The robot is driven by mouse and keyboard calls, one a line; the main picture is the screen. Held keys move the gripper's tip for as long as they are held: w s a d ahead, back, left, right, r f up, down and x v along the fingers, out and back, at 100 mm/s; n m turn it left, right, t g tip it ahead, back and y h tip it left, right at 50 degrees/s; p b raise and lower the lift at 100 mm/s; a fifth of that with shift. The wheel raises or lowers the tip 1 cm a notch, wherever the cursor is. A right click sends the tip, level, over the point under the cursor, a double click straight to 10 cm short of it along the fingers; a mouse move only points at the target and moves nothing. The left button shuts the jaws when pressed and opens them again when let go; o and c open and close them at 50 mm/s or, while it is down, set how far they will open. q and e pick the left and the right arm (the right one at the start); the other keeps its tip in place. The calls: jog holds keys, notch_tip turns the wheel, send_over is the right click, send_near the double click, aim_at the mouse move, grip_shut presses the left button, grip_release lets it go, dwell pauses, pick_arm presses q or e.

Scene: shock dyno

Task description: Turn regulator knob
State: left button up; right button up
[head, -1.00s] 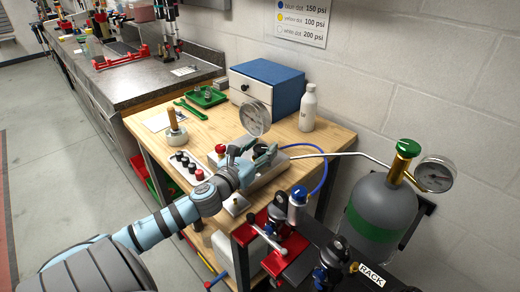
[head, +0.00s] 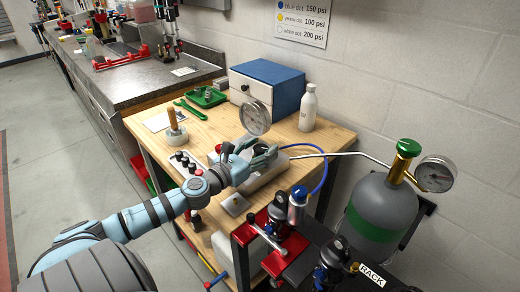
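My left gripper (head: 262,153) reaches over the metal regulator box on the wooden bench, just below and right of a round dial gauge (head: 256,118). Its dark fingers are at a small dark knob on the box, which they largely hide. I cannot tell whether the fingers are closed on the knob or only around it. A grey gas cylinder (head: 380,212) with a green band and a green top knob (head: 408,148) stands at the right, with its own gauge (head: 435,175). My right gripper is not in view.
The wooden bench (head: 327,140) carries a blue drawer box (head: 267,85), a white bottle (head: 308,107) and a green tray (head: 206,97). A metal line (head: 340,154) and a blue hose (head: 322,182) run right of the box. Red clamps (head: 275,240) holding shock parts stand in front.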

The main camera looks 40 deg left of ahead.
aim_at(256, 152)
pick_arm(q)
jog(key=shift+s+f, duration=0.1)
jog(key=shift+s, duration=0.2)
jog(key=s, duration=0.6)
jog(key=shift+s+a, duration=0.1)
jog(key=shift+s, duration=0.1)
jog(key=shift+s+d, duration=0.2)
jog(key=shift+s, duration=0.05)
